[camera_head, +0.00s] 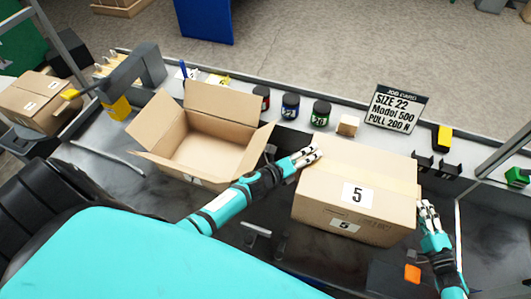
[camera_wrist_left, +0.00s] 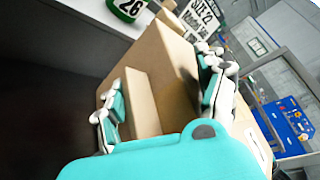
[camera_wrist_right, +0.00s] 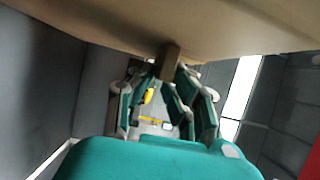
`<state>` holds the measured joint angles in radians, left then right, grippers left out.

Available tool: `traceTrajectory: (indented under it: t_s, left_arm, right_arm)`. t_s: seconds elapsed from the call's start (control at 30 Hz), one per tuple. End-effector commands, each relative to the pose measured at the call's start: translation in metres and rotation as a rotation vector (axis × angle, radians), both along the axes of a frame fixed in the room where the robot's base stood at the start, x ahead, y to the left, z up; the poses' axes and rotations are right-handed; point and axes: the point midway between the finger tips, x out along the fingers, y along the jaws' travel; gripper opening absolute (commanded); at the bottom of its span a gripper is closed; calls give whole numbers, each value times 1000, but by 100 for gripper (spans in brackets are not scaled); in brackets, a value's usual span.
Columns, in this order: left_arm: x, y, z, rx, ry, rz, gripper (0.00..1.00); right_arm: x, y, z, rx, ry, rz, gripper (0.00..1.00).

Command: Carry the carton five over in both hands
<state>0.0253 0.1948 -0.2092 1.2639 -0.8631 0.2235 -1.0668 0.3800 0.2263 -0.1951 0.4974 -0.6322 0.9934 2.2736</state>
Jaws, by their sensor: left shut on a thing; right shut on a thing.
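The closed brown carton five (camera_head: 318,205), with "5" labels on its top and front, is at the right of centre in the head view. My left gripper (camera_head: 308,156) is shut on its left side, and my right gripper (camera_head: 428,212) is shut on its right side. In the left wrist view the carton (camera_wrist_left: 150,75) stands between the fingers (camera_wrist_left: 160,95). In the right wrist view a brown tab on the carton (camera_wrist_right: 200,25) is between the fingertips (camera_wrist_right: 171,75). The carton's underside is hidden, so I cannot tell whether it touches the bench.
An open empty carton (camera_head: 205,150) stands left of my left forearm. Behind are several dark jars (camera_head: 290,105), a small wooden block (camera_head: 348,125) and a job card (camera_head: 397,108). Black holders (camera_head: 437,165) are at right.

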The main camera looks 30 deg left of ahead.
Motion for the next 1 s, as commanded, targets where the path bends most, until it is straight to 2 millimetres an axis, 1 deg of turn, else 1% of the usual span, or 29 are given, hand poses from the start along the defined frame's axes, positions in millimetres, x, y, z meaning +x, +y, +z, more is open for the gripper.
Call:
traceTrajectory:
  t_s: [0.03, 0.47, 0.5, 0.63, 0.67, 0.9, 1.0]
  left_arm:
    - [1, -2, -1, 8, -7, -6, 15]
    - [1, -2, -1, 10, -8, -6, 15]
    - [-1, -1, -6, 14, 1, -4, 77]
    - [0, -1, -5, 9, -1, -3, 94]
    - [0, -1, -5, 9, -1, -3, 96]
    - [0, 0, -4, 5, -2, -1, 96]
    - [-5, 1, -3, 5, -2, -1, 96]
  right_arm:
    - [4, 3, 5, 9, -18, 7, 0]
    - [4, 3, 4, 9, -19, 7, 0]
    - [1, 3, -1, 5, -10, 6, 16]
    - [1, 2, -1, 5, -8, 4, 33]
    - [1, 2, -1, 5, -8, 4, 35]
    - [1, 1, -3, 2, -5, 2, 35]
    - [1, 0, -3, 2, -3, 1, 35]
